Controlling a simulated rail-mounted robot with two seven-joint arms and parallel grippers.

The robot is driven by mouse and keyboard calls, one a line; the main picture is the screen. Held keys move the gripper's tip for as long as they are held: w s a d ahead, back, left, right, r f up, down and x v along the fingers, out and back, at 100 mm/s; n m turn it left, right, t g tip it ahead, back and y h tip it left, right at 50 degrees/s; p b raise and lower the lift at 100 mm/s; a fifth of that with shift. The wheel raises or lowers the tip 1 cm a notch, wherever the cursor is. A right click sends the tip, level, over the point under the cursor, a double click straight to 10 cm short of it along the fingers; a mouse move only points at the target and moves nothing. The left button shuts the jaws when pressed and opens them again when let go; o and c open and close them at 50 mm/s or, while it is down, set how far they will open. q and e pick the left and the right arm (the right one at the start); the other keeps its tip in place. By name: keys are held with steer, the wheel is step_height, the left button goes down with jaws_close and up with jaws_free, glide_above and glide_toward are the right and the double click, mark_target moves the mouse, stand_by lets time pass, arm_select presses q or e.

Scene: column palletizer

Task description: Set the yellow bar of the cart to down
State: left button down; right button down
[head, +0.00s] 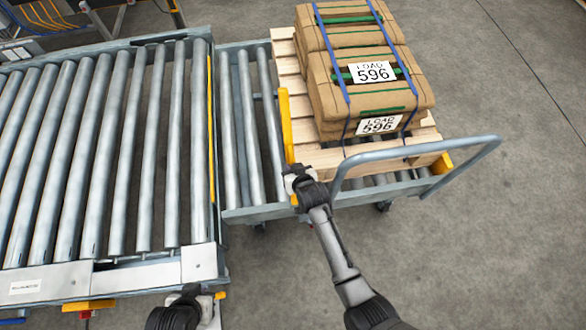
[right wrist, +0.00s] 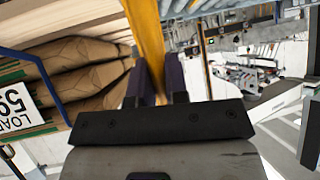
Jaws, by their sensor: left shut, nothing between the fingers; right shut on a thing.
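The cart (head: 236,213) is a grey roller frame with a curved push handle (head: 420,152). Its yellow bar (head: 287,125) runs along the left side of the pallet, between the pallet and the cart's bare rollers. My right gripper (head: 297,178) is shut on the near end of the bar. In the right wrist view the yellow bar (right wrist: 146,35) passes between the two dark fingers (right wrist: 158,82). I cannot tell exactly how high the bar stands. My left gripper (head: 208,308) is shut and empty at the bottom edge, by the conveyor's near end, partly cut off.
A wooden pallet (head: 289,70) with strapped brown sacks (head: 366,75) labelled LOAD 596 sits on the cart. A roller conveyor (head: 98,150) stands close to the cart's left. Another yellow piece (head: 442,163) shows near the handle. Open floor (head: 510,240) lies to the right.

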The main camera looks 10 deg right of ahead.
steer(key=c, duration=1.1)
jaws_free()
steer(key=shift+s+r, duration=0.25)
steer(key=p+v, duration=0.3)
steer(key=v, duration=1)
steer(key=shift+s+d, duration=0.1)
steer(key=shift+f, duration=0.1)
steer(key=shift+c, duration=0.2)
